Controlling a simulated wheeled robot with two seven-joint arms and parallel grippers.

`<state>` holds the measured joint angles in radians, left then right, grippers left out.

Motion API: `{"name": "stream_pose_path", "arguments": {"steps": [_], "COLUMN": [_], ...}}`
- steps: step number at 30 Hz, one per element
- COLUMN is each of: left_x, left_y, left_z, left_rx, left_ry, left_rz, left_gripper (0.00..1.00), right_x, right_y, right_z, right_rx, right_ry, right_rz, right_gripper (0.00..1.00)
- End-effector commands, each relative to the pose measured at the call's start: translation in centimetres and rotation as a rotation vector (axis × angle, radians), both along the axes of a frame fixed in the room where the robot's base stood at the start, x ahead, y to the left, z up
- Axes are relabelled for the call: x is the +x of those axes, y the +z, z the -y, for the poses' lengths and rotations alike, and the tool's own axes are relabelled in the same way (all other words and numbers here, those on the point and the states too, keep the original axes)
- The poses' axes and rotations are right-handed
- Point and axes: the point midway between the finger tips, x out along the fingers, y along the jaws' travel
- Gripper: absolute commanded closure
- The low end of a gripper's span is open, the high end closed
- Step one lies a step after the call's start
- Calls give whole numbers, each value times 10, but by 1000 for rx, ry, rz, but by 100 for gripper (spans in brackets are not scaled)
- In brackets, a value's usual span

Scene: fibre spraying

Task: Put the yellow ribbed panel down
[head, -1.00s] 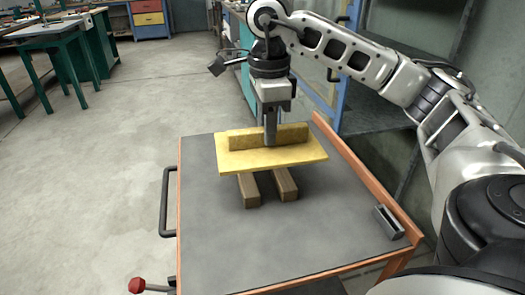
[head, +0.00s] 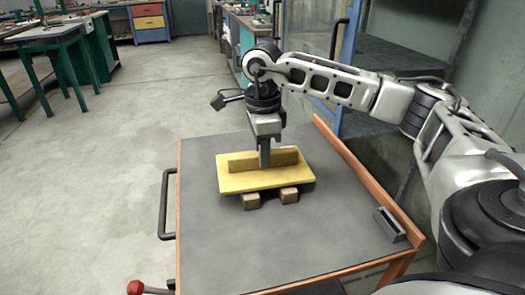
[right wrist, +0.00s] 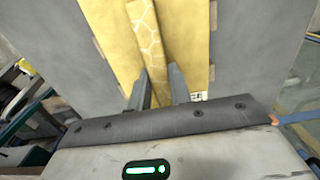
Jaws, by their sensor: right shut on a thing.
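The yellow ribbed panel (head: 250,181) is a flat yellow plate with one upright rib along its top. It lies level over two wooden blocks (head: 251,201) on the grey cart top; only the near ends of the blocks show. I cannot tell whether it touches them. My right gripper (head: 264,160) points down from above and is shut on the rib. In the right wrist view, the panel (right wrist: 193,40) fills the middle, with the rib between the two fingers (right wrist: 162,92). My left gripper is not in view.
The cart top (head: 215,245) has an orange raised edge (head: 365,180) on the right. A small grey metal holder (head: 389,224) stands near that edge. The front and left of the cart top are clear. A black handle (head: 165,205) is on the left side.

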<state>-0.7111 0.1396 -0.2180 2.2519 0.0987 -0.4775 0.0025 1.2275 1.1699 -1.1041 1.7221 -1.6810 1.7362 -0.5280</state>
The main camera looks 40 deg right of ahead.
Motion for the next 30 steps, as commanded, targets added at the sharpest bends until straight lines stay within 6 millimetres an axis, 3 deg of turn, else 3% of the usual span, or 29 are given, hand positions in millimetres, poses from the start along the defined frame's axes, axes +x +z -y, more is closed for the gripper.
{"name": "stream_pose_path", "arguments": {"steps": [6,7,9,17,22,30], "left_x": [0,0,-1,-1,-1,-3], "left_y": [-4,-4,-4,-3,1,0], "left_z": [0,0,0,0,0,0], "left_rx": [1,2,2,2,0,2], "left_ry": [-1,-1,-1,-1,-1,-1], "left_rz": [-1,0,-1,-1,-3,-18], "left_gripper": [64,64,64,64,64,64], "right_x": [0,0,0,0,1,1], "right_y": [-5,-6,-5,-5,8,64], "right_z": [0,0,0,0,0,-1], "right_rx": [0,0,0,0,1,2], "right_ry": [-1,0,0,0,0,1], "right_rz": [4,0,0,0,3,5], "right_gripper": [100,77,58,58,58,58]}}
